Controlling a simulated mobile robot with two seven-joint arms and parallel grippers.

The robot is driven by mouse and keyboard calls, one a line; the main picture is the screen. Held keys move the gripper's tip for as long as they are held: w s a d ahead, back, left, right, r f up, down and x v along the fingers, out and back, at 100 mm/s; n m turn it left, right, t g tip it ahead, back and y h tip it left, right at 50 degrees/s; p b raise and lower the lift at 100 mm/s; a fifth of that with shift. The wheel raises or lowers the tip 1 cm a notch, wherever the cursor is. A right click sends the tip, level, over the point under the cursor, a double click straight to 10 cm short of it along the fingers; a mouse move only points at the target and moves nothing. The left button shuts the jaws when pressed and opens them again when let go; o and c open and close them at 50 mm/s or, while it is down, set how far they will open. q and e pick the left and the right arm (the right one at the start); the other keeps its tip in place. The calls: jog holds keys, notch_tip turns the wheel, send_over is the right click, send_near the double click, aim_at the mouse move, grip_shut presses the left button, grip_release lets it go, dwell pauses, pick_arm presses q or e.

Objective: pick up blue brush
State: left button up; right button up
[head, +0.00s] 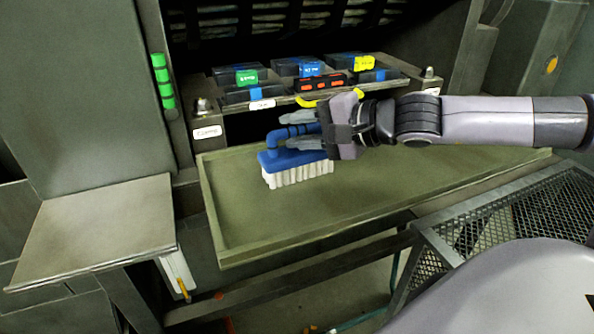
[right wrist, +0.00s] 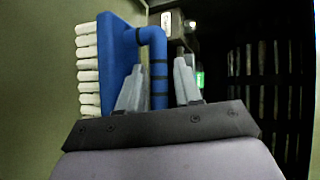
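The blue brush (head: 290,161) has a blue block, white bristles pointing down and a blue handle. It appears to rest on the left part of the green-grey tray (head: 390,200). My right gripper (head: 287,130) reaches in from the right at the handle. In the right wrist view, the brush (right wrist: 119,58) shows with its handle between the two fingers of the right gripper (right wrist: 160,75). A small gap shows between the handle and the right finger, so the gripper looks open around it. My left gripper is not in view.
Behind the tray, a shelf holds several dark blocks with coloured labels, one green (head: 247,77) and one yellow (head: 364,63). A metal side table (head: 95,225) stands at left. A mesh surface (head: 490,230) lies at front right. The tray's middle is clear.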

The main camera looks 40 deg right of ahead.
jog(key=shift+w+a+f+b, duration=0.1)
jog(key=shift+w+a+b, duration=0.1)
jog(key=shift+a+b, duration=0.15)
grip_shut()
dwell(0.3)
